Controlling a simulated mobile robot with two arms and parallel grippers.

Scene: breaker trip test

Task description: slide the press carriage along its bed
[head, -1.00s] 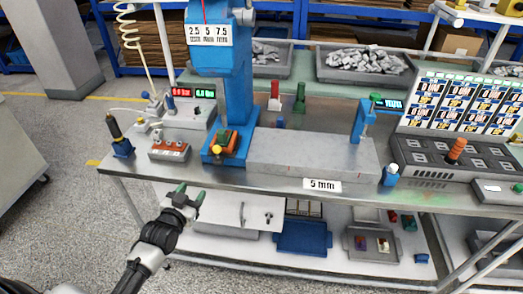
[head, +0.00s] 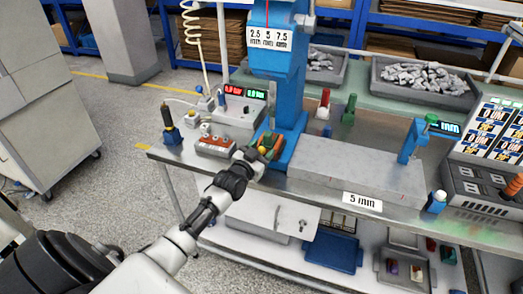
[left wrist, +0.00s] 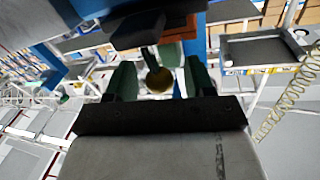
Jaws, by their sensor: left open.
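The tall blue press (head: 277,75) stands on the bench with a scale plate on its head. At its foot is a small orange block (head: 264,138), which looks like the carriage; the arm partly hides it. In the left wrist view the orange-brown block (left wrist: 180,22) is at the top, and a dark stem ends in a brownish-yellow ball knob (left wrist: 159,79). My left gripper (head: 262,151) is at the block; its green fingers (left wrist: 158,83) are open, one on each side of the knob. Contact cannot be told. My right gripper is not in view.
A long grey block (head: 350,168) with a 5 mm label lies right of the press. A red switch box (head: 214,147) and a black-and-orange tool in a blue stand (head: 170,128) sit to the left. A lower shelf holds a blue tray (head: 331,252).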

